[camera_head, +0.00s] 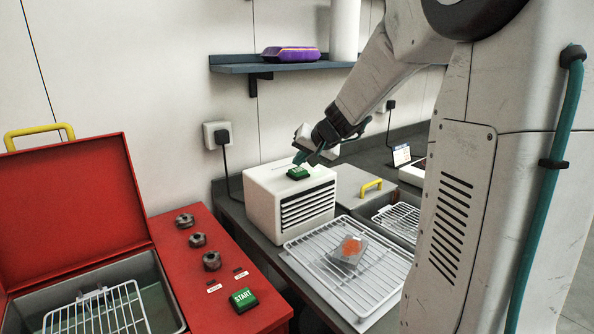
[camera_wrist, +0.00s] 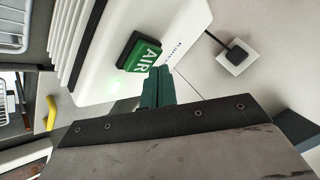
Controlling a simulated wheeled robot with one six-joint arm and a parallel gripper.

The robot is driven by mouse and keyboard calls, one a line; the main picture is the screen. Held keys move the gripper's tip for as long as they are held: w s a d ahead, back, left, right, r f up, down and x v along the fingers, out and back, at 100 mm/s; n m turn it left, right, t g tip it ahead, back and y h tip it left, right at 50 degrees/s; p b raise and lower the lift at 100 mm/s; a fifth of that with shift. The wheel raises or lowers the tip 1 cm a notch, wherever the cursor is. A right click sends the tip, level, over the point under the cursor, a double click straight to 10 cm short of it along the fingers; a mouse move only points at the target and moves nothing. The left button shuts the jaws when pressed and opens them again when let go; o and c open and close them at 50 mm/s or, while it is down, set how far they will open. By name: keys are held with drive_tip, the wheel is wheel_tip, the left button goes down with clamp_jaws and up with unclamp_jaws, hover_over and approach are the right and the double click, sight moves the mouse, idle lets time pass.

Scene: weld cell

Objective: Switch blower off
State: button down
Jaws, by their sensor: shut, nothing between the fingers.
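The blower is a white box with dark louvres (camera_head: 262,204), standing on the dark bench against the wall. A green button (camera_head: 298,173) sits on its top; in the wrist view this button (camera_wrist: 142,53) reads "AIR", and a green glow shows on the white top beside it. My gripper (camera_head: 299,158) is shut and empty, with its teal fingertips at the button's edge. In the wrist view the fingertips (camera_wrist: 160,72) lie right beside the button; I cannot tell whether they touch it.
A white wire rack (camera_head: 325,278) with an orange-topped block (camera_head: 350,249) lies in front of the blower. A red machine with an open lid (camera_head: 72,192) and a green START button (camera_head: 243,300) stands at left. A shelf (camera_head: 230,67) is above. A plugged cord (camera_head: 221,136) runs beside the blower.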

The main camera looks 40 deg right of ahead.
sight(301, 171)
drive_tip(key=shift+f, duration=0.3)
drive_tip(key=shift+f, duration=0.35)
idle(0.4)
drive_tip(key=shift+r, duration=0.8)
drive_tip(key=shift+r, duration=3)
